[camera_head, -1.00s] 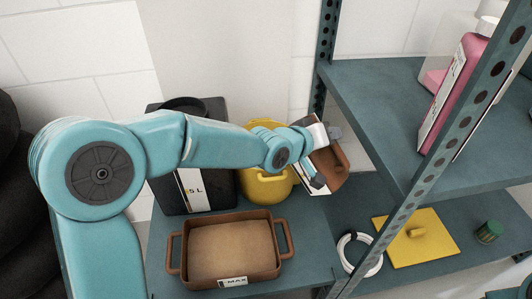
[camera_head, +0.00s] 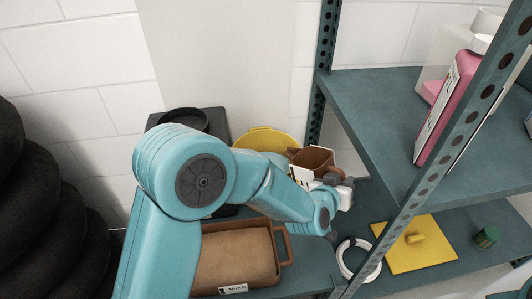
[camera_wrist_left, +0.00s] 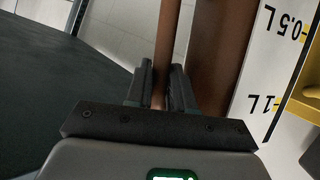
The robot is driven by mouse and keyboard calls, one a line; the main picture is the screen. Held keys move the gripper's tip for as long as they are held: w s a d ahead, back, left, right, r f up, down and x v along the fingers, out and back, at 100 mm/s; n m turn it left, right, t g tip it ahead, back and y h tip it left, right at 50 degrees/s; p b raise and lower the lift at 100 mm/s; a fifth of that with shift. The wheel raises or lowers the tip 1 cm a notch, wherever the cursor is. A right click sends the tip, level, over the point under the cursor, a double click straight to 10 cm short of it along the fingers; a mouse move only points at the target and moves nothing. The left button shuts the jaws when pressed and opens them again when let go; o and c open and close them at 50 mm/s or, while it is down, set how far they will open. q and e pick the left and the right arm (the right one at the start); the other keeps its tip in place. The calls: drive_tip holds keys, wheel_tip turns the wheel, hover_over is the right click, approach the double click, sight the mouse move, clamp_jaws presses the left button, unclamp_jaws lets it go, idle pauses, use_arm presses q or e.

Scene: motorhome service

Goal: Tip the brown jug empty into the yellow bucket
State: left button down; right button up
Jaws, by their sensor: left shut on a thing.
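The brown jug (camera_head: 316,158) is in the air at the right edge of the yellow bucket (camera_head: 266,139), close to the rack post. It looks nearly upright in the head view; its contents cannot be made out. My left gripper (camera_head: 334,187) is shut on the jug's handle. In the left wrist view, the gripper (camera_wrist_left: 160,85) has the handle between its fingers, beside the jug's brown body (camera_wrist_left: 216,50) and a white litre scale. A yellow edge, probably the bucket (camera_wrist_left: 308,92), shows at the far right. My arm hides the bucket's lower front. My right gripper is out of view.
A brown two-handled tray (camera_head: 281,246) marked MAX stands in front, partly behind my arm. A black container (camera_head: 228,126) stands left of the bucket. The metal rack (camera_head: 327,75) is close on the right, with a white ring (camera_head: 345,262) and yellow plate (camera_head: 420,256) low down.

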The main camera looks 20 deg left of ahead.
use_arm(q)
drive_tip(key=f+b, duration=0.1)
drive_tip(key=f, duration=0.1)
drive_tip(key=d+f+m+y+b, duration=0.1)
drive_tip(key=f, duration=0.2)
drive_tip(key=d+f+m+b, duration=0.1)
drive_tip(key=f, duration=0.1)
drive_tip(key=shift+s+d+f+t+y, duration=0.15)
drive_tip(key=shift+s+t+y, duration=0.2)
drive_tip(key=shift+t+y, duration=0.05)
idle(0.6)
